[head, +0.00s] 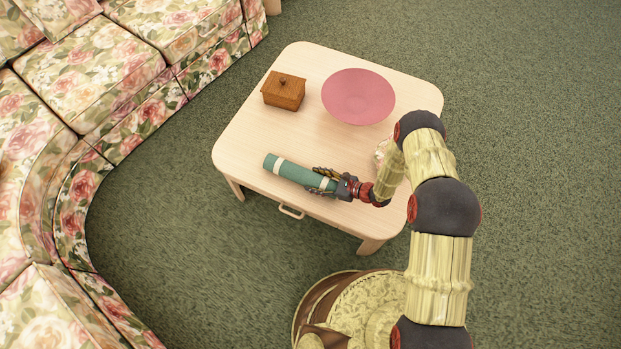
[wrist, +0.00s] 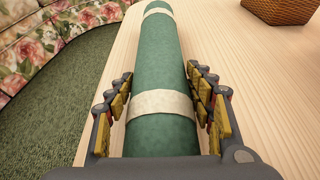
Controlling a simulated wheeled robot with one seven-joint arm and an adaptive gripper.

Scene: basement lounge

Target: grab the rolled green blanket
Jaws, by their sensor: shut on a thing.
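The rolled green blanket (head: 295,172) lies along the front left part of the light wooden table (head: 240,132). It has two pale bands. My gripper (head: 322,181) is at its right end, with fingers on both sides of the roll. In the wrist view the blanket (wrist: 157,60) runs away from me between the two fingers of my gripper (wrist: 163,110), which is shut on it near the closer pale band. I cannot tell whether the blanket is lifted off the table.
A brown wooden box (head: 284,91) with a knobbed lid and a wide pink bowl (head: 358,97) stand toward the table's back. A pale object (head: 381,149) is partly hidden behind my arm. A floral sofa (head: 85,75) curves along the left. Green carpet lies between.

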